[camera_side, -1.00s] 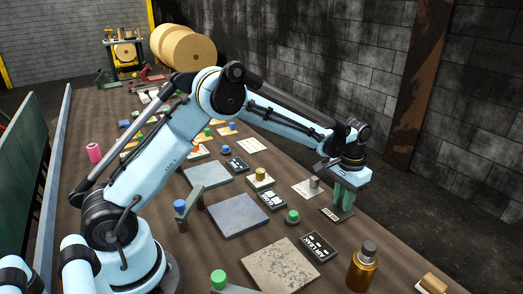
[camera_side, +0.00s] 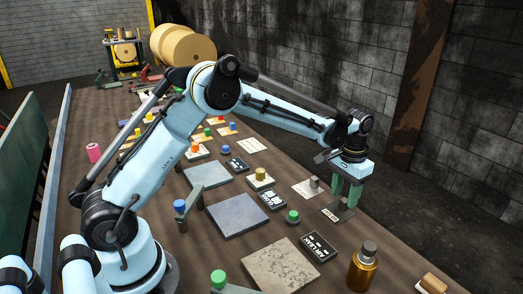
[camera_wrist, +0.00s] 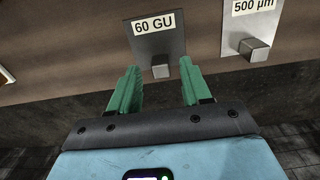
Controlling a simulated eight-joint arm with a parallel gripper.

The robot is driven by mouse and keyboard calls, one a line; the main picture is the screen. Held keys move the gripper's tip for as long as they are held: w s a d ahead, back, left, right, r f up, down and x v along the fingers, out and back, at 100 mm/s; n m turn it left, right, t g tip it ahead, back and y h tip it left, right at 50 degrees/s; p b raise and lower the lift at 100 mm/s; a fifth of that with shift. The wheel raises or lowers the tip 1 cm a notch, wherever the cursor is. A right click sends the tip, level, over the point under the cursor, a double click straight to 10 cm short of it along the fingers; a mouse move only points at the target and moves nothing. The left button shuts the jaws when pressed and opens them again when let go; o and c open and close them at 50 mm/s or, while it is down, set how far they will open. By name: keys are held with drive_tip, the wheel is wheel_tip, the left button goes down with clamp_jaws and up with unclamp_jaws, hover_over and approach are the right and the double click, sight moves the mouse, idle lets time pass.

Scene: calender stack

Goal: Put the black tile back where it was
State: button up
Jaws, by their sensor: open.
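The black tile (camera_wrist: 150,38) is a dark square plate with a white "60 GU" label and a small grey block-shaped knob. It lies on the brown table near its right edge in the side view (camera_side: 346,210). My gripper (camera_wrist: 156,75) is open, with its green fingers apart on either side of the knob and not gripping it. In the side view my gripper (camera_side: 346,200) points down just above the tile. The fingers partly hide the tile there.
In the wrist view a grey "500 µm" plate (camera_wrist: 236,37) with a knob lies to the right. In the side view a green button (camera_side: 292,216), a black lettered plate (camera_side: 318,246), a speckled slab (camera_side: 280,268) and an amber bottle (camera_side: 362,268) stand nearby.

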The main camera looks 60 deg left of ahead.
sight(343, 201)
wheel_tip(343, 201, up, 10)
drive_tip(key=s+a+r+t, duration=0.25)
drive_tip(key=s+r, duration=0.25)
drive_tip(key=s, duration=0.5)
drive_tip(key=s+f+t, duration=0.4)
drive_tip(key=s, duration=0.7)
drive_tip(key=shift+s+t, duration=0.3)
drive_tip(key=shift+t, duration=0.05)
drive_tip(key=shift+a+f, duration=0.1)
idle(0.4)
